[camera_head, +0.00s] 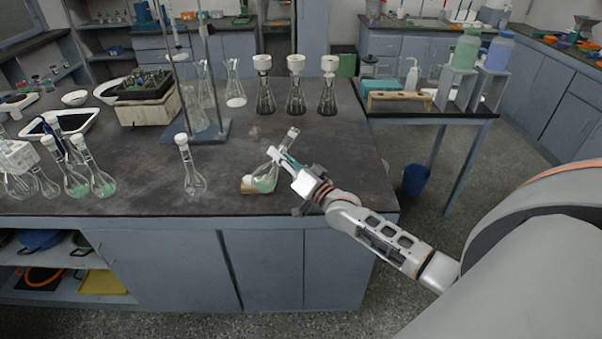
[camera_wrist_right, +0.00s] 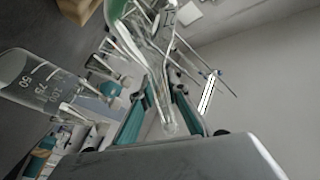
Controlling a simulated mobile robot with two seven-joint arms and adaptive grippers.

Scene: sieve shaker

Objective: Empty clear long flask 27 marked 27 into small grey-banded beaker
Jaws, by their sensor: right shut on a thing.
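A clear long-necked flask (camera_head: 264,180) with green liquid in its bulb is tilted near the bench's front edge, its neck leaning up to the right. My right gripper (camera_head: 284,160) is shut on this flask's neck. In the right wrist view, the neck (camera_wrist_right: 166,112) runs between the teal-padded fingers, and the bulb with green liquid is at the top edge. I cannot read a 27 on it. A clear graduated vessel (camera_wrist_right: 32,80), marked 50, 75 and 100, shows at the left there. I cannot tell whether it is the grey-banded beaker. My left gripper is not in view.
A small brownish block or ring (camera_head: 247,185) is beside the held flask. Another stoppered flask (camera_head: 191,178) stands to its left. A stand (camera_head: 215,130), several flasks and three funnel-topped flasks (camera_head: 296,95) stand behind. The bench's right side is clear.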

